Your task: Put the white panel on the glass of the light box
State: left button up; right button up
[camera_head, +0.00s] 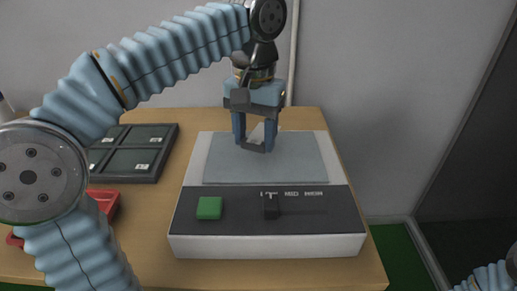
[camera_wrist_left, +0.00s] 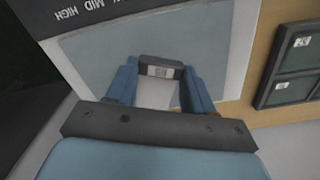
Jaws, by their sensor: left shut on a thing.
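The light box (camera_head: 265,246) stands on the table, with a grey glass (camera_head: 222,166) on its top and a dark control strip in front. My left gripper (camera_head: 254,143) points down over the far middle of the glass. It is shut on a small white panel (camera_head: 258,132) with a dark front edge. In the left wrist view, the white panel (camera_wrist_left: 155,94) shows between the fingers, over the glass (camera_wrist_left: 212,48). Whether the panel touches the glass I cannot tell. The fingers partly hide it. My right gripper is out of view.
The control strip has a green button (camera_head: 209,208) and a black slider knob (camera_head: 271,206). A dark compartment tray (camera_head: 147,178) lies left of the box, with a red tray (camera_head: 107,203) nearer, partly behind my left arm. The rest of the glass is clear.

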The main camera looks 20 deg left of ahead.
aim_at(259, 149)
pick_arm(q)
jog(key=shift+w+d+f+b, duration=0.15)
jog(key=shift+f+b, duration=0.05)
jog(key=shift+f, duration=0.8)
jog(key=shift+w+d+f+b, duration=0.1)
jog(key=shift+w+f+b, duration=0.1)
jog(key=shift+f, duration=0.75)
jog(key=shift+s+f, duration=0.1)
jog(key=shift+f, duration=0.1)
jog(key=o, duration=1)
jog(key=shift+r, duration=0.3)
notch_tip(259, 149, up, 7)
jog(key=shift+r+p, duration=0.15)
jog(key=shift+p, duration=0.75)
